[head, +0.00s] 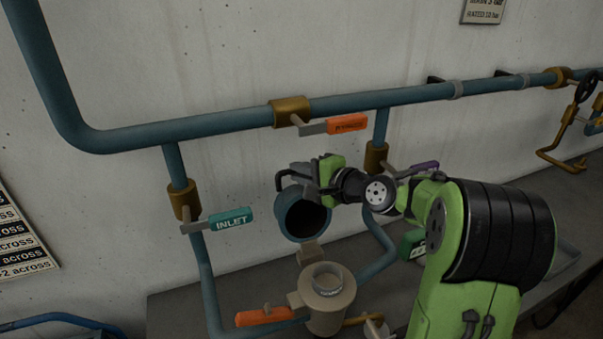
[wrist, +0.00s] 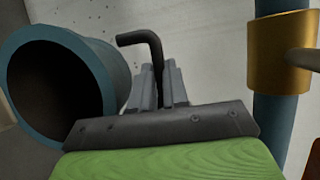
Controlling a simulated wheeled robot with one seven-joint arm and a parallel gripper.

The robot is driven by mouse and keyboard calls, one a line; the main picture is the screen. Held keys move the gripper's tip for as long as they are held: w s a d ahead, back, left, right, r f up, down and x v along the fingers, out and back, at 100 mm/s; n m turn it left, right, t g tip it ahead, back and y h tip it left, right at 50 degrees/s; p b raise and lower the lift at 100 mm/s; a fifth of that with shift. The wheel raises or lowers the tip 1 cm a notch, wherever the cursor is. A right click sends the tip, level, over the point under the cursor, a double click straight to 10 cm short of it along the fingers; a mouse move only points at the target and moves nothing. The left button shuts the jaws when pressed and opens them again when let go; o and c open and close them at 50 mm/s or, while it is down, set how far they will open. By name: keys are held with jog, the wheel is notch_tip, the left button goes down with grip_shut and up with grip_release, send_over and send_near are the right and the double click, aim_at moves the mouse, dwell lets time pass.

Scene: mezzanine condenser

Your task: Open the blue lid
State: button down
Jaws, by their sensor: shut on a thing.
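The blue lid (head: 285,222) is a hollow round cap, tipped up with its dark open inside facing forward. It stands above and behind a beige canister (head: 330,305). In the wrist view the blue lid (wrist: 95,75) fills the left side, its rim facing left. A bent black handle (head: 281,178) is at the lid's far side. My gripper (head: 314,175) is at the handle, just above the lid. In the wrist view my gripper (wrist: 160,88) has its grey fingers closed around the black handle (wrist: 150,45). Where the handle joins the lid is hidden.
A teal INLET valve lever (head: 231,220) is left of the lid, and an orange lever (head: 347,124) is above. A purple lever (head: 425,167) is close behind my arm. Another orange lever (head: 263,316) is low in front. Blue pipes (head: 220,121) run along the wall.

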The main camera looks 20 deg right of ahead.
jog(key=shift+s+f+b, duration=0.2)
jog(key=shift+s+b, duration=0.1)
jog(key=shift+b, duration=0.35)
jog(key=s+t+b, duration=0.1)
jog(key=s+r+b, duration=0.1)
jog(key=s+b, duration=0.1)
jog(key=shift+n+t, duration=0.3)
jog(key=shift+t, duration=0.1)
jog(key=shift+w+r, duration=0.1)
jog(key=shift+r, duration=0.05)
jog(key=c, duration=1.1)
grip_release()
jog(key=p+v, duration=0.2)
jog(key=v, duration=1.3)
jog(key=shift+s+d, duration=0.3)
